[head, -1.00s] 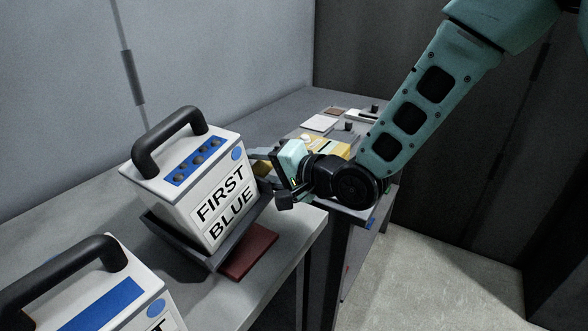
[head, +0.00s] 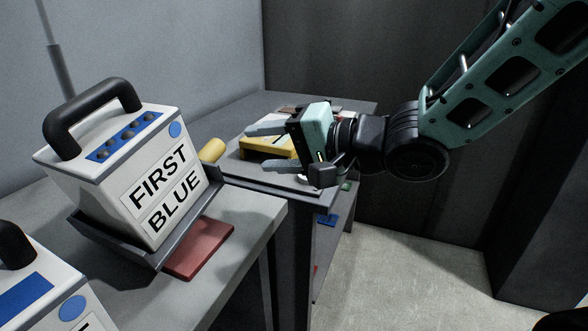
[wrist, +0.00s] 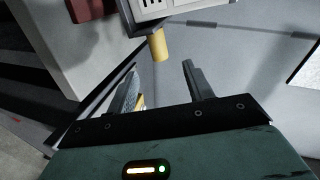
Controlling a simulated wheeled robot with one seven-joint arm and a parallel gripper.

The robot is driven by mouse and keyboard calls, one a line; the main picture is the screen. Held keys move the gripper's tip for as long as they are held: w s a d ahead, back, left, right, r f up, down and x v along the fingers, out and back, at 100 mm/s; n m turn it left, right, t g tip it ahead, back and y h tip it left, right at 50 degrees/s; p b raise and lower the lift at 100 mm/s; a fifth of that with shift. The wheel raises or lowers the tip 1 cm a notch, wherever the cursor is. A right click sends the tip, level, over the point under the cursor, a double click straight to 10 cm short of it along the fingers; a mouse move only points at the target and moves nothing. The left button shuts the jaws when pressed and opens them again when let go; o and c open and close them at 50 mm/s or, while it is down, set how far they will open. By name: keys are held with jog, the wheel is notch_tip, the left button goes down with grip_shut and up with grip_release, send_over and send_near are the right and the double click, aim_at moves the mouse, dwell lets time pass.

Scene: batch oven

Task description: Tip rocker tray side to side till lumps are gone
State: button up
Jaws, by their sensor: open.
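The dark grey rocker tray (head: 190,227) sits tilted on the near bench and carries a white box (head: 98,180) lettered FIRST BLUE, with a black handle on top. A yellow peg-like grip (head: 212,150) sticks out at the tray's far right side; it also shows in the wrist view (wrist: 158,46). My gripper (head: 255,150) is open and empty, right of the yellow grip and apart from it. In the wrist view its two fingers (wrist: 160,80) are spread, with the yellow grip beyond them. The inside of the tray is hidden by the box, and no lumps are visible.
A red pad (head: 200,248) lies on the bench beside the tray. A second white box (head: 35,292) stands at the lower left. Behind my gripper, a farther table (head: 330,105) holds a yellow block (head: 268,148) and small items. The floor (head: 390,275) at right is clear.

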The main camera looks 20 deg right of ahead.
jog(key=shift+b+v, duration=1.6)
jog(key=shift+v, duration=0.4)
jog(key=shift+f, duration=0.15)
